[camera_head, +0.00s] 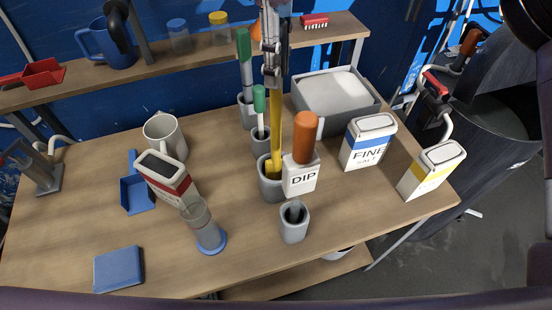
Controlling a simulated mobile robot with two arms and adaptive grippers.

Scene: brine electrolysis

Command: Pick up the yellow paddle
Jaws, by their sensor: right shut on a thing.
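The yellow paddle (275,115) stands nearly upright, its lower end in the grey cup (271,190) near the middle of the table. My right gripper (272,78) comes down from the top and is shut on the paddle's upper part. The fingers hide the top of the paddle. The cup's rim hides its lowest end, so I cannot tell whether it touches the bottom. My left gripper does not show.
A white DIP container (300,178) with an orange handle stands close right of the cup. Green-handled tools in cups (261,140) stand just behind. A grey bin (335,118) and FINE SALT box (367,155) are farther right.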

